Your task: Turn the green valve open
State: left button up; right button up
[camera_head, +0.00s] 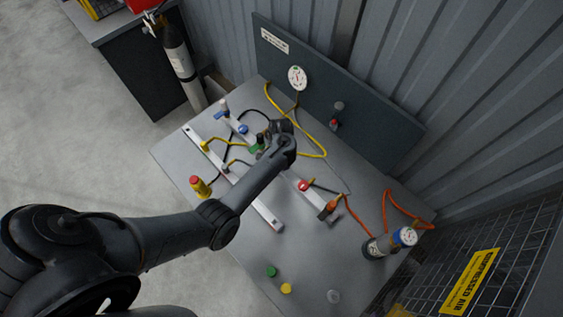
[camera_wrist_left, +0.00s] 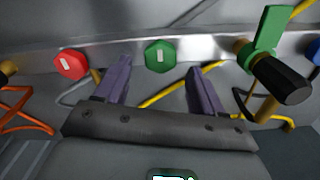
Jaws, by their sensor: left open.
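The green valve's lever handle (camera_wrist_left: 268,32) stands up from the metal rail at the right of the left wrist view, with a black cylindrical part in front of it. In the head view a green part (camera_head: 254,148) shows beside my wrist, partly hidden. A round green disc (camera_wrist_left: 160,56) with a white mark sits on the same rail. My left gripper (camera_wrist_left: 159,68) is open and empty. Its fingers straddle the green disc in the picture, left of the green lever; whether they touch anything is unclear. My right gripper is in neither view.
A red disc (camera_wrist_left: 72,64) is left on the rail, and a blue part (camera_wrist_left: 314,52) at the right edge. Yellow hoses (camera_head: 312,154) and orange hoses (camera_head: 357,216) cross the grey table (camera_head: 235,260). A gauge (camera_head: 297,77) hangs on the back panel.

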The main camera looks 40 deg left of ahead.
pick_arm(q)
jog(key=shift+f+b, duration=0.3)
jog(key=shift+f, duration=1.15)
jog(key=shift+c, duration=0.5)
jog(key=c, duration=1)
